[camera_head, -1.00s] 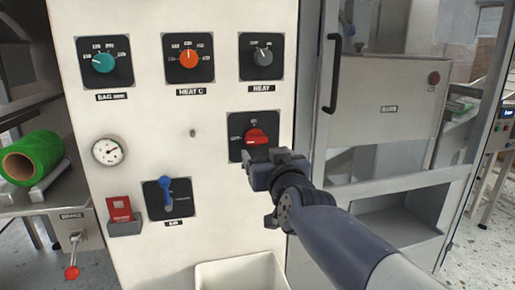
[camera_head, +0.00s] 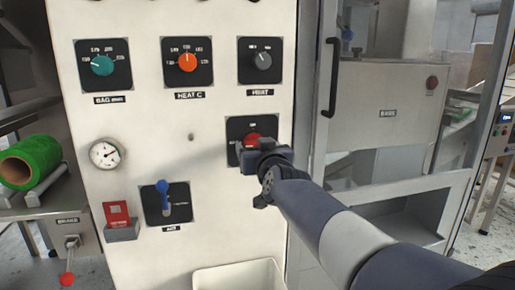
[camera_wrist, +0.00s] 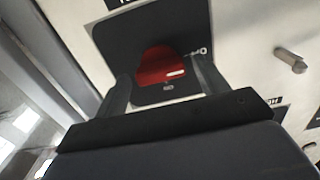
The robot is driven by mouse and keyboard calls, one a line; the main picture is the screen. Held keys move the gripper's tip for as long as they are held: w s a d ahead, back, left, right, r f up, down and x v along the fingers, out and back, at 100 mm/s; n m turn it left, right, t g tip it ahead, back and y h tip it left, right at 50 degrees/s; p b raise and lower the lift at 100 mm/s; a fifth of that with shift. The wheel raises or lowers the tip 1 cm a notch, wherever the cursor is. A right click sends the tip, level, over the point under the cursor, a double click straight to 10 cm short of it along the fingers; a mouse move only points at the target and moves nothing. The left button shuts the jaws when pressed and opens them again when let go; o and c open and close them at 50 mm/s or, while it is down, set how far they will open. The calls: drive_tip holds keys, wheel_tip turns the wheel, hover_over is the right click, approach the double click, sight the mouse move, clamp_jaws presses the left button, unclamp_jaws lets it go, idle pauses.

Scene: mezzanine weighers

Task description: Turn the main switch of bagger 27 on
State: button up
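The red main switch (camera_head: 252,140) is a rotary knob on a black square plate (camera_head: 236,125) on the white panel. My gripper (camera_head: 251,148) is in front of it and hides its lower part and most of its lettering. In the wrist view the red knob (camera_wrist: 158,68) lies between the two fingers of my gripper (camera_wrist: 160,88). The fingers are apart, with space on both sides of the knob. Whether the fingertips reach past the knob's face cannot be told.
Above are a teal dial (camera_head: 102,66), an orange dial (camera_head: 187,62) and a grey dial (camera_head: 262,61). A blue lever (camera_head: 164,195), a red switch cover (camera_head: 117,213) and a gauge (camera_head: 105,154) are at lower left. A glazed door with a black handle (camera_head: 330,78) stands at right.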

drive_tip(key=c, duration=0.8)
drive_tip(key=shift+m, duration=0.4)
drive_tip(key=m+b, duration=0.2)
drive_tip(key=m, duration=1.4)
drive_tip(key=shift+m, duration=0.7)
drive_tip(key=o, duration=1)
drive_tip(key=shift+c, duration=0.2)
drive_tip(key=shift+s, duration=0.1)
